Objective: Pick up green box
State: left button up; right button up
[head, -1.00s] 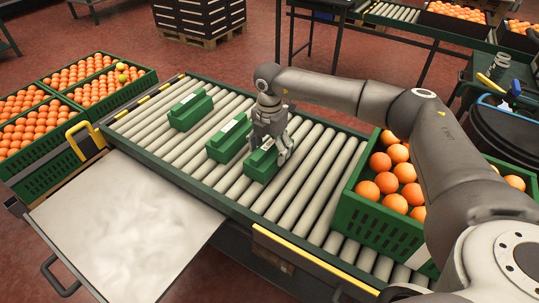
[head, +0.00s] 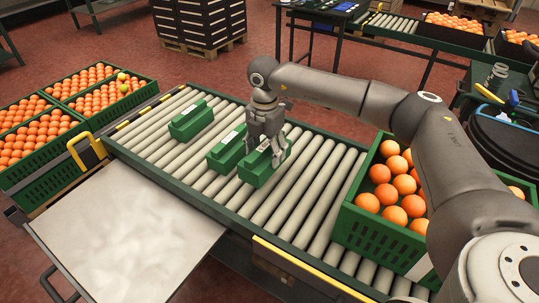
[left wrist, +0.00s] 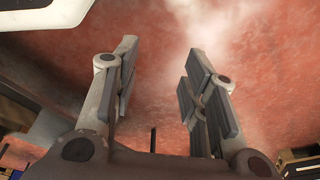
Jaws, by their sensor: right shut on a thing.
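Three green boxes with pale labels are on the roller conveyor (head: 300,205). My right gripper (head: 268,152) is shut on the nearest green box (head: 256,172), with its fingers on either side of it. It cannot be told whether this box is clear of the rollers. A second green box (head: 226,152) is close by on its left, and a third green box (head: 191,120) lies further up and to the left. My left gripper shows only in the left wrist view (left wrist: 160,100), open and empty above a red floor.
A green crate of oranges (head: 365,225) stands on the conveyor at the right. More orange crates (head: 50,165) are at the left beyond a yellow handle. A pale flat panel (head: 125,225) is in front. Rollers between the held box and the crate are bare.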

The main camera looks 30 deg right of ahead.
aim_at(256, 153)
jog(key=a+r, duration=0.1)
jog(key=s+a+r, duration=0.1)
jog(key=r, duration=0.1)
jog(key=s+a+r, duration=0.1)
jog(key=shift+a+r, duration=0.15)
jog(key=shift+a, duration=0.1)
pick_arm(q)
jog(key=shift+s+a+f, duration=0.15)
jog(key=shift+s+f, duration=0.5)
jog(key=shift+f, duration=0.1)
pick_arm(e)
jog(key=s+a+r, duration=0.3)
jog(key=s+a, duration=0.1)
jog(key=a, duration=0.2)
jog(key=shift+a+r, duration=0.15)
jog(key=shift+a, duration=0.25)
